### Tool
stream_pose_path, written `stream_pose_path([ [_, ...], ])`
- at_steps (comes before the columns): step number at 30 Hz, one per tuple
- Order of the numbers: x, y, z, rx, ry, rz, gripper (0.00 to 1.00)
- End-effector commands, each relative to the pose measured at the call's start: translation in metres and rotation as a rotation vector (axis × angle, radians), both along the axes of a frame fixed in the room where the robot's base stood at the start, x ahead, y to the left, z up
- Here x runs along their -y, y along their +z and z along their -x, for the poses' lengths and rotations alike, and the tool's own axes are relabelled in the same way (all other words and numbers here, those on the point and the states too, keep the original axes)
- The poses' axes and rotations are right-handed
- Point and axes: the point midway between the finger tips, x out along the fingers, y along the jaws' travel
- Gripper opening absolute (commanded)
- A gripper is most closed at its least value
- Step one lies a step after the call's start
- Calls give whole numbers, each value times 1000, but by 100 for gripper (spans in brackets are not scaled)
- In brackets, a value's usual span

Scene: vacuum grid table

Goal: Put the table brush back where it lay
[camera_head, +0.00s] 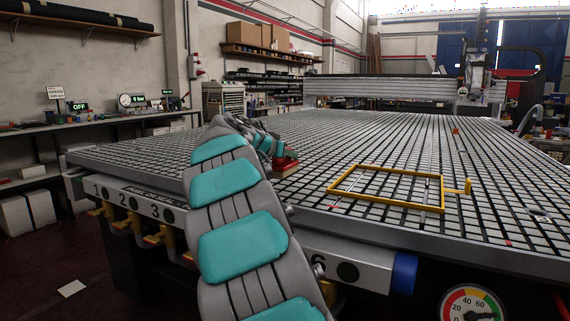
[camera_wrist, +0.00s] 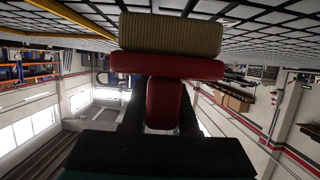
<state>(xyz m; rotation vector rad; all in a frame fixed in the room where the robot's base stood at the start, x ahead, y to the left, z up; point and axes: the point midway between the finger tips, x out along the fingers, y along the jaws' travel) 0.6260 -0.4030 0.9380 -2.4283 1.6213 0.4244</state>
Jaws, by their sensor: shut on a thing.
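The table brush (camera_head: 285,164) has a red block and pale bristles, and it is at the end of my arm over the near-left part of the grid table (camera_head: 240,287). In the wrist view the brush (camera_wrist: 167,65) shows its tan bristles, red back and short red handle. My gripper (camera_head: 272,147) is shut on the handle, and its dark fingers (camera_wrist: 161,112) show on both sides of it. The bristles face the table surface. They look close to it, but I cannot tell whether they touch.
A yellow rectangular frame (camera_head: 388,207) lies on the table right of the brush. Small red pieces (camera_head: 508,242) and a small light object (camera_head: 540,215) lie farther right. A gantry (camera_head: 385,90) stands at the back. A bench (camera_head: 130,117) with instruments is at the left.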

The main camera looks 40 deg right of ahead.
Motion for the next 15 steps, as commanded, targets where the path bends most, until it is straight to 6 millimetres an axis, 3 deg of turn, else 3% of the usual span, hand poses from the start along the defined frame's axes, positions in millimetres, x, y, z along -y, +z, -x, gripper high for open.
stream_pose_path([
  [8, 4, -4, -13, 0, -1, 0, 0],
  [15, 4, -31, -13, -3, -2, 0, 0],
])
